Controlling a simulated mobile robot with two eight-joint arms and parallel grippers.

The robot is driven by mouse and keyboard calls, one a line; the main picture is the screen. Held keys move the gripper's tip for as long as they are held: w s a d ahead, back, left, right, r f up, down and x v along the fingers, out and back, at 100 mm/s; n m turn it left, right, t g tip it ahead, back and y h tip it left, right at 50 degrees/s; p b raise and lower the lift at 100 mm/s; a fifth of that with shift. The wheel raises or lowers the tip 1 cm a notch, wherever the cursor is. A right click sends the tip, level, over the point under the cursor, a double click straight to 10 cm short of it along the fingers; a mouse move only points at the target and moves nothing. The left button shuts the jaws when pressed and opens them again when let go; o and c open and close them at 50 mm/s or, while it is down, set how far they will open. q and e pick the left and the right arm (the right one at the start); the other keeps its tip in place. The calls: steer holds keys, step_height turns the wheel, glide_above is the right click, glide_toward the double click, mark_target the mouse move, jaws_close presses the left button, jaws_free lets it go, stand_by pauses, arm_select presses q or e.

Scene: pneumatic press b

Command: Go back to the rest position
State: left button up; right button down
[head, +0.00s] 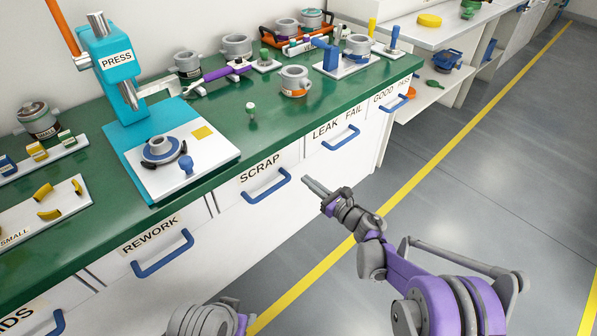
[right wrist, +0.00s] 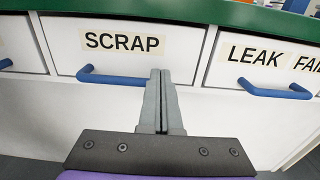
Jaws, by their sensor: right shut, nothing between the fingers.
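My right gripper (head: 312,185) is in front of the bench, below its top, near the SCRAP drawer (head: 226,192). In the right wrist view its fingers (right wrist: 160,76) are together with nothing between them. They overlap the right end of the SCRAP drawer's blue handle (right wrist: 112,78) in that view; I cannot tell if they touch it. The SCRAP drawer looks shut. A grey and purple part of my own body shows at the bottom edge of the head view. My left gripper does not show.
The green bench (head: 225,125) carries a blue press (head: 118,75), metal pots and small fixtures. The LEAK FAIL drawer handle (head: 341,138) and REWORK drawer handle (head: 163,254) stick out from the front. The grey floor (head: 440,210) at the right is clear, with yellow lines.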

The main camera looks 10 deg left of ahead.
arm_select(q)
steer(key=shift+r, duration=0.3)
arm_select(e)
steer(key=shift+v, duration=1.75)
